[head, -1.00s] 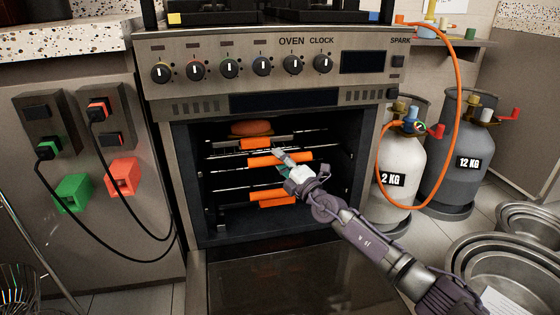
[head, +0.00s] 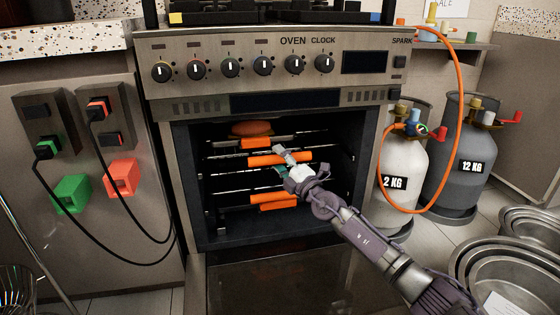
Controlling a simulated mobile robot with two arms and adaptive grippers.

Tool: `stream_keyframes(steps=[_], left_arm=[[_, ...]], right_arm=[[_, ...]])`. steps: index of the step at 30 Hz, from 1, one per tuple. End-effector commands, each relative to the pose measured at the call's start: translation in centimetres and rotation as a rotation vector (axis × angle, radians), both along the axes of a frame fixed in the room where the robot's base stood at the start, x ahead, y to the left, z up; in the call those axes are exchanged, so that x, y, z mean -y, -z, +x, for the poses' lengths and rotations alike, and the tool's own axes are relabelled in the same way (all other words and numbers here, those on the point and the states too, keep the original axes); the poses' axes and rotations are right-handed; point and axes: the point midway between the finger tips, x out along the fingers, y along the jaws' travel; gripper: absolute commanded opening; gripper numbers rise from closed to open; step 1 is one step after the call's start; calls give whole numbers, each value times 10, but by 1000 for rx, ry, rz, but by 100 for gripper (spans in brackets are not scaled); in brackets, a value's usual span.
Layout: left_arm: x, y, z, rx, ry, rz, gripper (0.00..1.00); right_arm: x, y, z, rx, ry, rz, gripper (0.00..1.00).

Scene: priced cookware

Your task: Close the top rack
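The oven (head: 185,190) stands ahead with its door (head: 285,285) folded down and its cavity open. Several wire racks with orange front grips sit inside. The top rack's orange grip (head: 255,143) is at the upper left, with a round reddish-brown item (head: 251,128) above it. A second orange grip (head: 279,159) lies lower and sticks out farther. More orange grips (head: 272,202) show lower down. My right gripper (head: 281,160) is at the oven opening, its fingers over or beside the right part of the second grip. Whether it touches or how wide it is cannot be seen. My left gripper is not in view.
Two gas cylinders (head: 402,165) with an orange hose (head: 459,110) stand right of the oven. Steel pans (head: 500,268) are at lower right. Wall sockets with black cables are at left. The lowered door lies below my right arm.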

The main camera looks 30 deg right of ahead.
Motion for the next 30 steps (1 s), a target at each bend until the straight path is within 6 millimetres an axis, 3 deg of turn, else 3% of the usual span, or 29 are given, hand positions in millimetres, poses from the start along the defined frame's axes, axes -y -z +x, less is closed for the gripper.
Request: stream_keyframes(steps=[8,14,24,30], left_arm=[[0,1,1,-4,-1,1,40],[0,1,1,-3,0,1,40],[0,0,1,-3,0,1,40],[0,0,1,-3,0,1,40]], right_arm=[[-2,1,-4,0,-6,4,54],[-1,5,-22,1,-7,8,54],[13,18,-91,-2,0,-1,54],[16,21,-113,-1,0,-1,54]])
